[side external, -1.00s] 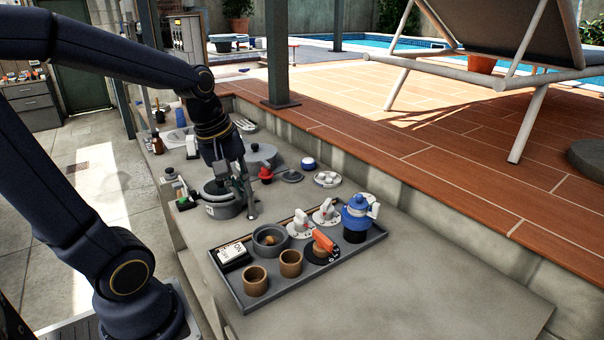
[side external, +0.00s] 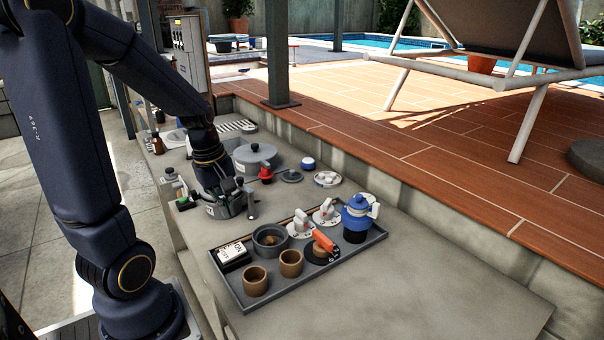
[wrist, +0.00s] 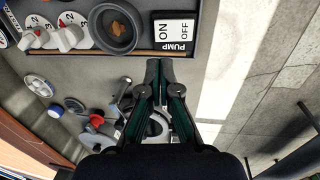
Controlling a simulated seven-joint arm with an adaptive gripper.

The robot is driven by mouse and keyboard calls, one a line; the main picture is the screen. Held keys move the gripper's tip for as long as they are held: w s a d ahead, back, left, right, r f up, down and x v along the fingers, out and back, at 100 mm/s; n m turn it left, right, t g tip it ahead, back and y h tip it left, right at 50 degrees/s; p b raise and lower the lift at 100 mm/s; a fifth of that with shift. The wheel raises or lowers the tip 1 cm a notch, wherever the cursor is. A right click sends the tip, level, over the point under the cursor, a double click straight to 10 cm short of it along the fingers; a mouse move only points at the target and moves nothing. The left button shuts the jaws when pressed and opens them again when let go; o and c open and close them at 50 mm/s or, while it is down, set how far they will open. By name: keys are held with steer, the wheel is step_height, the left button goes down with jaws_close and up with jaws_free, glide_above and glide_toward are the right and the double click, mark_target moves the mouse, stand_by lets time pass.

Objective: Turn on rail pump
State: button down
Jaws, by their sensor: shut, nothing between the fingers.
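The pump switch (side external: 232,255) is a black box with a white rocker face in the left corner of the grey tray (side external: 282,302). In the wrist view, the switch (wrist: 173,33) shows the words ON, OFF and PUMP. My gripper (side external: 240,203) is shut and empty, low over the ledge behind the tray and in front of a grey round part. In the wrist view, my gripper's fingertips (wrist: 158,68) are together, just outside the tray rim and close to the PUMP label. I see no contact with the switch. Which way the rocker is pressed I cannot tell.
The tray also holds a grey bowl (side external: 270,240), two brown cups (side external: 290,263), white dials, an orange-handled valve (side external: 322,246) and a blue-topped part (side external: 357,216). A lidded grey pot (side external: 254,157) and a red knob (side external: 265,173) stand behind my gripper. The front ledge is clear.

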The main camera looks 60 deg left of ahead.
mark_target(240, 247)
steer(key=f, duration=0.3)
steer(key=w+f, duration=0.1)
steer(key=f, duration=0.6)
steer(key=shift+w, duration=0.2)
steer(key=shift+w+d+f+g, duration=0.2)
steer(key=shift+f+g, duration=0.15)
steer(key=shift+g, duration=0.25)
steer(key=shift+s+r, duration=0.1)
steer(key=shift+s, duration=0.05)
steer(key=shift+s+r, duration=0.3)
steer(key=shift+s, duration=0.35)
